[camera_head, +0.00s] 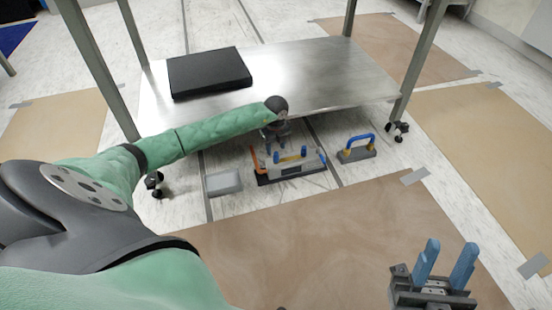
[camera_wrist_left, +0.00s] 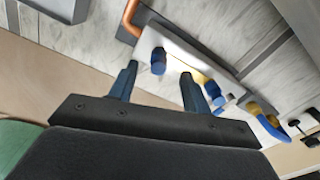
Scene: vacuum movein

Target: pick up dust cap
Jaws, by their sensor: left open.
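A low unit (camera_head: 291,171) with a dark base, a pale body and an orange handle sits on the floor at the table's front edge. It bears two small blue pieces, a left one (camera_head: 276,157) and a right one (camera_head: 303,151); I cannot tell for certain which is the dust cap. In the left wrist view the left blue piece (camera_wrist_left: 158,61) shows between and beyond the fingertips of my open left gripper (camera_wrist_left: 157,82). The right piece (camera_wrist_left: 215,94) is partly behind a finger. No contact is visible. My right gripper (camera_head: 450,262) is open and empty, with blue fingers apart, at lower right.
A metal table (camera_head: 320,75) on wheeled legs carries a black slab (camera_head: 208,73). A grey box (camera_head: 224,183) lies left of the unit. A block with a blue and yellow handle (camera_head: 357,148) stands right of it. Brown floor sheeting (camera_head: 340,235) in front is clear.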

